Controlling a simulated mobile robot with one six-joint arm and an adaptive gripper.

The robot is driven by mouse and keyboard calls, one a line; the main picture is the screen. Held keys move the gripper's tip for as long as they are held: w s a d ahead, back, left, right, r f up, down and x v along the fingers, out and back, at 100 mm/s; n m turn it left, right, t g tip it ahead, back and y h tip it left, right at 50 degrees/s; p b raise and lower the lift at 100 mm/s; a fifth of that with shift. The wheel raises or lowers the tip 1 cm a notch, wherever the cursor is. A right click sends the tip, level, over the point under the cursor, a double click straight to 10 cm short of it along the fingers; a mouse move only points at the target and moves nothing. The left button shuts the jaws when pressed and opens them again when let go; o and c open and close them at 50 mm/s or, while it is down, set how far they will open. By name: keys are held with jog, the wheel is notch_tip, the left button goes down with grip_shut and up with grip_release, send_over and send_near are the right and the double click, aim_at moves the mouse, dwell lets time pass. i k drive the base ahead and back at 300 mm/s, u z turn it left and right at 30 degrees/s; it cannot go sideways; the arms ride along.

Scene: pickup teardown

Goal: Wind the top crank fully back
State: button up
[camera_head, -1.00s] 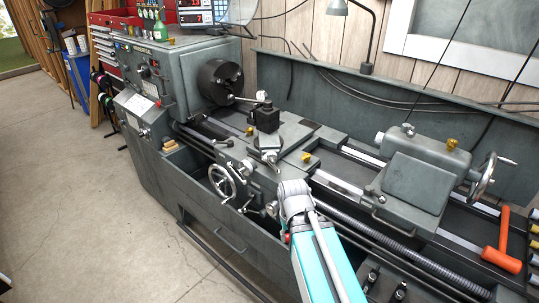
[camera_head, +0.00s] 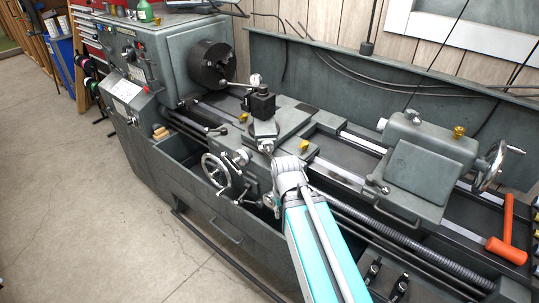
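The lathe's top slide (camera_head: 287,122) sits on the carriage, with the black tool post (camera_head: 260,102) on it. A small crank with a light metal handle (camera_head: 267,148) is at the slide's near end, partly hidden by my arm. My gripper (camera_head: 288,172) is at the end of the teal arm, beside or just over this crank. Its grey wrist housing faces the camera and its fingers are hidden behind it. I cannot tell whether it touches the crank or is open or shut.
A carriage handwheel (camera_head: 216,171) is left of my gripper. The chuck (camera_head: 212,66) is at the far left. The tailstock (camera_head: 418,165) with its handwheel (camera_head: 490,167) is on the right, near an orange hammer (camera_head: 507,238). The floor (camera_head: 90,200) at the left front is clear.

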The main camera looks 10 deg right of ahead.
aim_at(267, 147)
jog(key=u, duration=0.35)
jog(key=k, duration=0.85)
jog(key=z, duration=0.25)
